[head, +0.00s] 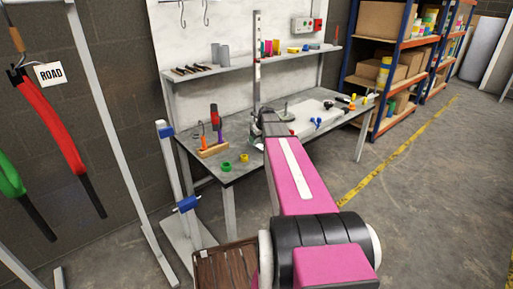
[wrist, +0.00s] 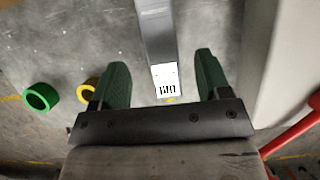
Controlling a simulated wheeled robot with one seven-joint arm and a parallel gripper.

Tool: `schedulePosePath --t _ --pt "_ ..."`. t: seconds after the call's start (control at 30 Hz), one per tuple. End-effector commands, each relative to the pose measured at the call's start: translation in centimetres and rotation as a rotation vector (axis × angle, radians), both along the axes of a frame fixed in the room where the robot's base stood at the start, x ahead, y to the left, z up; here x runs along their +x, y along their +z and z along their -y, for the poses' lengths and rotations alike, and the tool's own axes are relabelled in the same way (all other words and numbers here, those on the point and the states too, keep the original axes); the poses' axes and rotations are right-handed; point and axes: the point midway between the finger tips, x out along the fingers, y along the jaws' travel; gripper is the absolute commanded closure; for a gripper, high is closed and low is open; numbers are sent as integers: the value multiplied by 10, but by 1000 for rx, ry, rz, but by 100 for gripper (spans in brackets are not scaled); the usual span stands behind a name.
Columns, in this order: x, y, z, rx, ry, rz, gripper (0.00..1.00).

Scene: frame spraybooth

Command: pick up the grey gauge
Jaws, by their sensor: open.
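A long grey bar with a white patch and black marks, which looks like the grey gauge (wrist: 155,35), runs down from the top edge of the wrist view. Its lower end lies between the two dark green fingers of my gripper (wrist: 159,85). The fingers are apart, with a gap on each side of the bar. In the head view my gripper (head: 270,125) is over the grey bench (head: 210,168), largely hidden by my arm. I cannot make out the gauge for certain there.
A green ring (wrist: 41,97) and a yellow ring (wrist: 87,90) lie left of my gripper. A tall slotted upright (head: 256,50) rises just behind it. A tool rack (head: 213,149) stands at left, a white board (head: 310,118) at right. A shelf (head: 225,70) runs behind.

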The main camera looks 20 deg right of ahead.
Motion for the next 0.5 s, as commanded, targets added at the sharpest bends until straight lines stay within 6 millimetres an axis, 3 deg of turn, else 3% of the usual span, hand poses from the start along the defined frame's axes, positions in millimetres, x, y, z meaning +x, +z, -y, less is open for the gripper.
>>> schedulePosePath --t 0.3,0.5 --pt "17 -38 -6 0 1 -1 30" --pt "17 -41 -6 0 0 0 30"
